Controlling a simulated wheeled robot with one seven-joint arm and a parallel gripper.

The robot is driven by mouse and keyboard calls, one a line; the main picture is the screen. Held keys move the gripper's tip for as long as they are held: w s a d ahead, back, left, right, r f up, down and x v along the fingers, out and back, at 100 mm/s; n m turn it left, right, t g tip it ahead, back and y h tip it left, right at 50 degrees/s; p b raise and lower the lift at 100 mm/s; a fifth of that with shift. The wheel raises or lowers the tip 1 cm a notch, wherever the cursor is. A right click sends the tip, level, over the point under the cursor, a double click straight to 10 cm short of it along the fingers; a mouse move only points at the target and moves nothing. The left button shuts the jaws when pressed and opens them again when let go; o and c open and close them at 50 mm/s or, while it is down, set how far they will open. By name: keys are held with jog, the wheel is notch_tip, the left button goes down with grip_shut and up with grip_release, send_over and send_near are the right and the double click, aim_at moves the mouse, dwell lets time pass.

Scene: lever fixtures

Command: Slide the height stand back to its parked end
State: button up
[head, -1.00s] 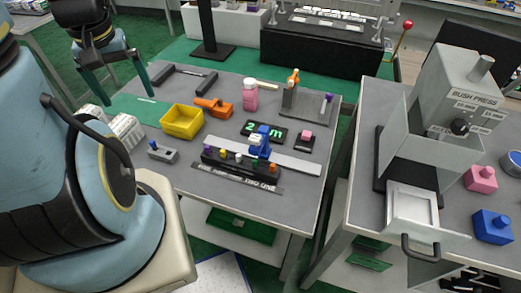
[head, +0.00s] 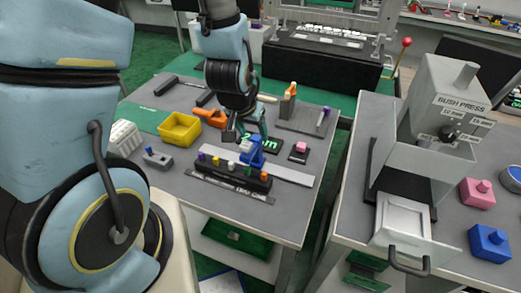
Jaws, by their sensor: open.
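The blue height stand (head: 252,150) stands upright on the light metal rail (head: 290,174) on the left table, around the middle of the rail. My gripper (head: 246,136) points down over the table, right at the stand's upper back left side. Its fingers are dark and partly overlap the stand in view, so I cannot tell whether they touch it. The jaws are open. My arm hides part of the table behind the stand.
A black block with several coloured pegs (head: 233,175) lies in front of the rail. A yellow bin (head: 180,129), an orange part (head: 212,117) and a grey switch box (head: 157,158) are to the left. A black block with a pink top (head: 299,151) is to the right. The bush press (head: 445,110) stands on the right table.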

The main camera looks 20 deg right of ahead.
aim_at(255, 140)
jog(key=b+x, duration=0.2)
jog(key=x, duration=0.1)
jog(key=shift+s+a, duration=0.15)
jog(key=shift+f+p, duration=0.3)
jog(key=shift+p, duration=0.3)
jog(key=shift+p+x, duration=0.6)
jog(key=shift+x, duration=2.8)
jog(key=shift+r, duration=0.1)
grip_shut()
